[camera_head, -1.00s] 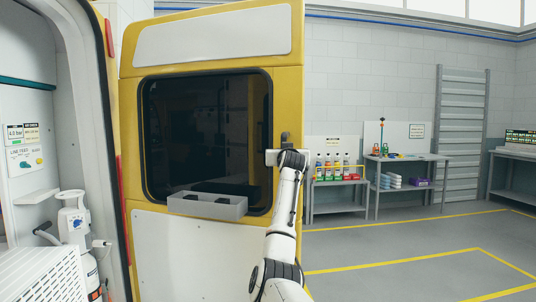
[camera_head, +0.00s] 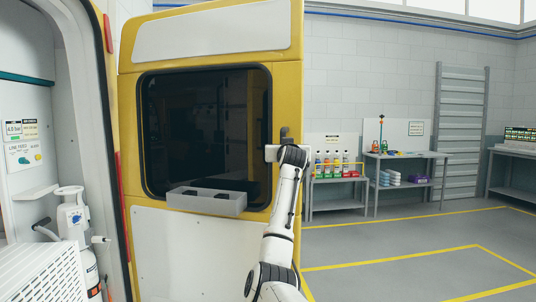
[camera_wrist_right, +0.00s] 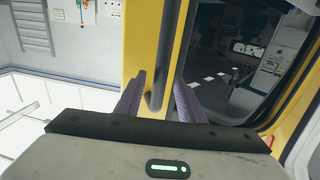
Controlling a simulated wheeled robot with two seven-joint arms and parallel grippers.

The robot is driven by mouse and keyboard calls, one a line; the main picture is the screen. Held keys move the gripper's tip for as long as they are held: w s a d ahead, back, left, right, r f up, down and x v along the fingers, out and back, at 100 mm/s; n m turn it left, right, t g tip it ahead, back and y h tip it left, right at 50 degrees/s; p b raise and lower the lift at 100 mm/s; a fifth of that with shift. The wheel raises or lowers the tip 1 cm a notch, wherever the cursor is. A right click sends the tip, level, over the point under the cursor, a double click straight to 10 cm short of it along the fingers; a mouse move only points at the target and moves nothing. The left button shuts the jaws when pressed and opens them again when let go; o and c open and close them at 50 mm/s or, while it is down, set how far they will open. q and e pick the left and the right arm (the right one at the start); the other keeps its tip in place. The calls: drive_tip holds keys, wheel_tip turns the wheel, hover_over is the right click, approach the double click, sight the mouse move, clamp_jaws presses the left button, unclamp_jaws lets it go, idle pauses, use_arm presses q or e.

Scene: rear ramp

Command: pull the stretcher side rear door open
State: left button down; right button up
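The yellow rear door (camera_head: 285,50) stands swung out, with a dark window and a white lower panel, in the middle of the head view. A dark upright door handle (camera_wrist_right: 163,50) is on its outer edge. My right gripper (camera_head: 284,150) is at that edge, over the handle. The contact faces are partly hidden. My left gripper is not in view.
The vehicle's open doorway (camera_head: 85,120) is at the left, with a white gas cylinder (camera_head: 73,220) inside. A grey tray (camera_head: 207,202) sits on the door. Workbenches (camera_head: 405,157) and a grey ladder (camera_head: 460,140) stand along the back wall. The floor right of the door is clear.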

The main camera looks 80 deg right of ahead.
drive_tip(key=b+v, duration=0.1)
drive_tip(key=v, duration=0.7)
drive_tip(key=shift+b, duration=0.4)
